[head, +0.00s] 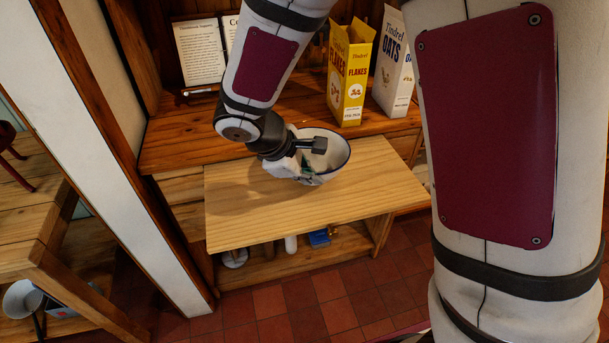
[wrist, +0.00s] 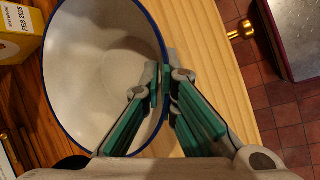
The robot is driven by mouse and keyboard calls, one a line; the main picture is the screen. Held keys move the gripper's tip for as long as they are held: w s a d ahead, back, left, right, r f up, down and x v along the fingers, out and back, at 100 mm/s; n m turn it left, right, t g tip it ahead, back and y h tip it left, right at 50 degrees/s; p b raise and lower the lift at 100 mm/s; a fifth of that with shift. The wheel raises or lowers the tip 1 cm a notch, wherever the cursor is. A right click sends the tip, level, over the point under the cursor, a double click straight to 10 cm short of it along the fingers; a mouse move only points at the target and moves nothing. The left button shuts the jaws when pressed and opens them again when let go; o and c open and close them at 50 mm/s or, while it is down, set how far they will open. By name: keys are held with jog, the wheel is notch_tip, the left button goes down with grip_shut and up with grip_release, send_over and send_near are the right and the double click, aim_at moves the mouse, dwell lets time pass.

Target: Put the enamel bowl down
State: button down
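The enamel bowl (head: 334,157) is white with a dark blue rim. In the head view it is over the pale pull-out board (head: 275,215), partly hidden by my gripper (head: 312,147). I cannot tell whether its base touches the board. In the wrist view the empty bowl (wrist: 95,65) fills the left half. My gripper's green-padded fingers (wrist: 166,88) are close together at the bowl's right rim, one inside and one outside, pinching its wall.
A yellow flakes box (head: 349,75) and a white oats box (head: 394,70) stand on the counter behind. A framed notice (head: 199,52) leans at the back left. The board's left and front parts are clear. Several items sit on the shelf below.

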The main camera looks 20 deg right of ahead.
jog(key=shift+f, duration=1.65)
jog(key=shift+f, duration=0.1)
jog(key=shift+f+b, duration=0.1)
jog(key=shift+b, duration=0.2)
jog(key=c, duration=1.8)
grip_release()
